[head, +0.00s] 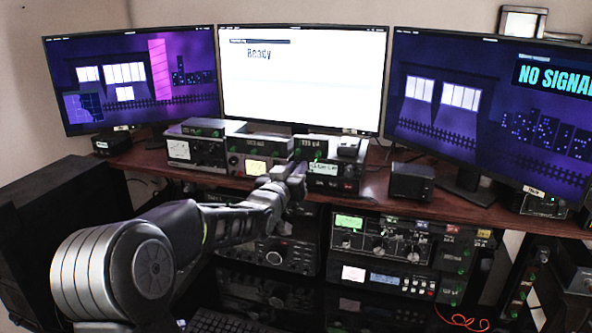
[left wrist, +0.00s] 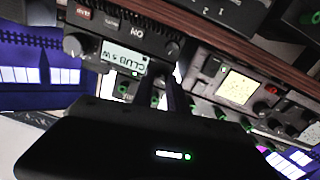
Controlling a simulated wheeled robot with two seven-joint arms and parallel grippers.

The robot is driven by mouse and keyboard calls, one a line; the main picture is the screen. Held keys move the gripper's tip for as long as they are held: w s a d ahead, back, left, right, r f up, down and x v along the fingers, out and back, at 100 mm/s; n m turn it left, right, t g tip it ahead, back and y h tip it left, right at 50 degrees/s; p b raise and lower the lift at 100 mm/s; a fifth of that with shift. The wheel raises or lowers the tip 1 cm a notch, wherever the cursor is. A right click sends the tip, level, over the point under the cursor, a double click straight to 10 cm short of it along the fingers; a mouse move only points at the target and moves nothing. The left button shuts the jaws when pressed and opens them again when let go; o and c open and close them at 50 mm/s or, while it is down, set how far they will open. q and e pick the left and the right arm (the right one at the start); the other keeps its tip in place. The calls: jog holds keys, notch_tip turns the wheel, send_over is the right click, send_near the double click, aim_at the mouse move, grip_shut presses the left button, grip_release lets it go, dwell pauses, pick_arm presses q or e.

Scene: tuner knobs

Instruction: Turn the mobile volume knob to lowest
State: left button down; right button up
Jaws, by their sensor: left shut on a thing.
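The mobile radio (head: 345,178) sits on the desk shelf right of centre, with a lit pale green display; in the left wrist view the radio (left wrist: 100,30) appears rotated, its display (left wrist: 130,65) lit. My left gripper (head: 297,178) is at the left end of the radio's front. In the left wrist view its two dark fingers (left wrist: 165,92) reach up to that end and are shut on a small dark knob there, mostly hidden between them. A larger knob (left wrist: 75,45) is at the radio's other end. I cannot read the knob's setting. My right gripper is not in view.
Other radio units (head: 195,150) stand left on the wooden shelf (head: 390,205). A black speaker box (head: 411,182) is to the right. Three monitors stand behind, the middle one (head: 300,80) reading "Ready". Rack equipment (head: 385,240) sits below the shelf edge.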

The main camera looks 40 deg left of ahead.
pick_arm(q)
jog(key=shift+f+n+b, duration=0.15)
jog(key=shift+n+b, duration=7.15)
jog(key=shift+b, duration=1.4)
jog(key=c, duration=1.6)
grip_release()
jog(key=v, duration=0.7)
jog(key=shift+s+d+f, duration=0.15)
jog(key=shift+s+d, duration=0.1)
jog(key=shift+s, duration=0.1)
